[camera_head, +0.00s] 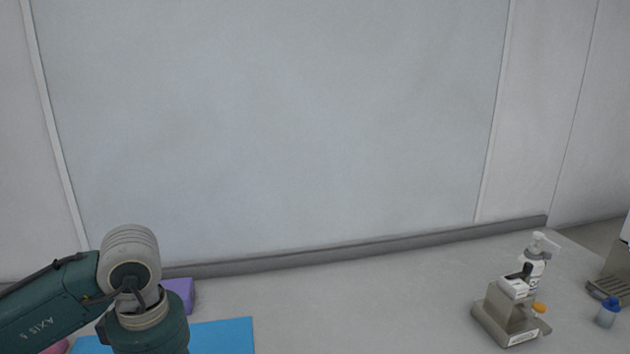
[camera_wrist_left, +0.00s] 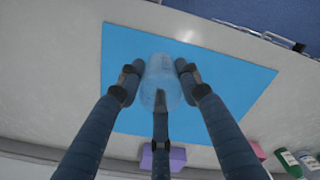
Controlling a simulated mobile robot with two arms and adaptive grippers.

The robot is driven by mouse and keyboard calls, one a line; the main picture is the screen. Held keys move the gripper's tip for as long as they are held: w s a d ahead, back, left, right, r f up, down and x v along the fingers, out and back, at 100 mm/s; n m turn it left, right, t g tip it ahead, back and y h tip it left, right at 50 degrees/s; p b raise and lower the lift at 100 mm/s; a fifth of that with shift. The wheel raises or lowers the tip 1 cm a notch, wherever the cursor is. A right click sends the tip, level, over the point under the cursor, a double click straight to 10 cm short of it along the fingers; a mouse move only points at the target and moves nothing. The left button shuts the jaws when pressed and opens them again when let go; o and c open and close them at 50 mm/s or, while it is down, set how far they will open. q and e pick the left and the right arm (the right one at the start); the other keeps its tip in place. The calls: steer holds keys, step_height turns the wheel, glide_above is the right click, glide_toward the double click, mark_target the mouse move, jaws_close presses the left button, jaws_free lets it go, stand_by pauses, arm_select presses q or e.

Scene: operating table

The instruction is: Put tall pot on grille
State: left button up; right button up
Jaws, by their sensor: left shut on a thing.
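A clear, see-through tall pot (camera_wrist_left: 161,75) is in the middle of the left wrist view, over a blue mat (camera_wrist_left: 225,75). My left gripper (camera_wrist_left: 159,84) is shut on this pot, with its dark fingers around the sides. Whether the pot touches the mat I cannot tell. In the head view my left arm comes in at lower left over the blue mat (camera_head: 228,336), and its fingers and the pot are out of the picture. A slotted grey part, perhaps the grille (camera_head: 606,288), shows at the right edge, partly cut off. My right gripper is not in view.
A purple block (camera_head: 179,294) is behind the mat. At right stand a grey device (camera_head: 507,318), a white pump bottle (camera_head: 533,262) and a small blue-capped jar (camera_head: 607,313). The middle of the table is clear up to the back wall.

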arm_select(q)
steer(key=s+d+f+m+b, duration=0.1)
steer(key=s+d+f+m, duration=0.2)
steer(key=s+m, duration=0.3)
steer(key=shift+s+d+f+m, duration=0.15)
steer(key=shift+s+d+m, duration=0.2)
steer(key=shift+m, duration=2.55)
